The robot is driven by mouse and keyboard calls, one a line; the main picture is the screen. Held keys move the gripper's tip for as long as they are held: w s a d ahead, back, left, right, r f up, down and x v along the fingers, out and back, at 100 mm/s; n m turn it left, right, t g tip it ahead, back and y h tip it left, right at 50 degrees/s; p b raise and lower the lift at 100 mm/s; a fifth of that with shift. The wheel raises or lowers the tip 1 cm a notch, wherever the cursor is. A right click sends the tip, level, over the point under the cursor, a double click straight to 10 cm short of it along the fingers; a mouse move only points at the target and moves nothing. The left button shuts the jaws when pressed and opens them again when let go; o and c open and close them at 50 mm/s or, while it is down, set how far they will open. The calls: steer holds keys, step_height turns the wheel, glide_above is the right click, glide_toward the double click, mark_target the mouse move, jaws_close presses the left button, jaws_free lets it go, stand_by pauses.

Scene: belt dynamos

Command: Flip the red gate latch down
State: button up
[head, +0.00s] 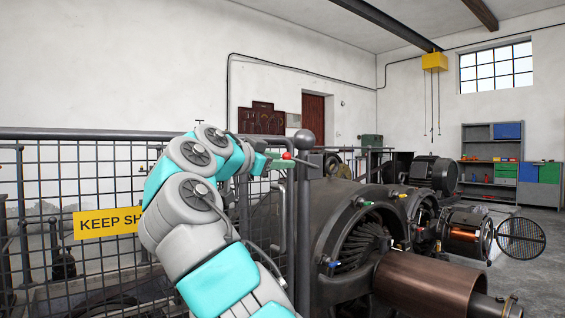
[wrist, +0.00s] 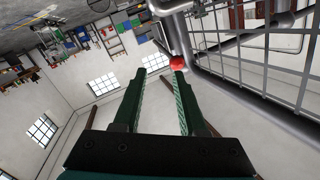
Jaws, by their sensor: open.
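The red knob of the gate latch (head: 287,156) shows at the top right end of the mesh gate, beside a dark post with a round ball top. It also shows in the wrist view (wrist: 177,63), just beyond the tip of the right-hand finger. My gripper (wrist: 161,73) is open, with two green fingers and nothing between them. In the head view my gripper (head: 279,160) is right at the latch, and its green fingers partly cover the latch. I cannot tell whether a finger touches the knob.
The mesh fence (head: 90,180) with a yellow "KEEP" sign (head: 105,222) stands at the left behind my arm. A large dark dynamo (head: 345,215) stands close to the right of the gate post. Shelves (head: 480,160) stand at the far right wall.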

mark_target(284, 156)
steer(key=w, duration=0.1)
steer(key=w+m+t, duration=0.1)
steer(key=w, duration=0.1)
steer(key=w+d+m+y, duration=0.1)
steer(key=w, duration=0.1)
steer(key=shift+w+r+t+p, duration=0.15)
steer(key=shift+r+t+p, duration=0.15)
stand_by(0.4)
jaws_close()
stand_by(1.4)
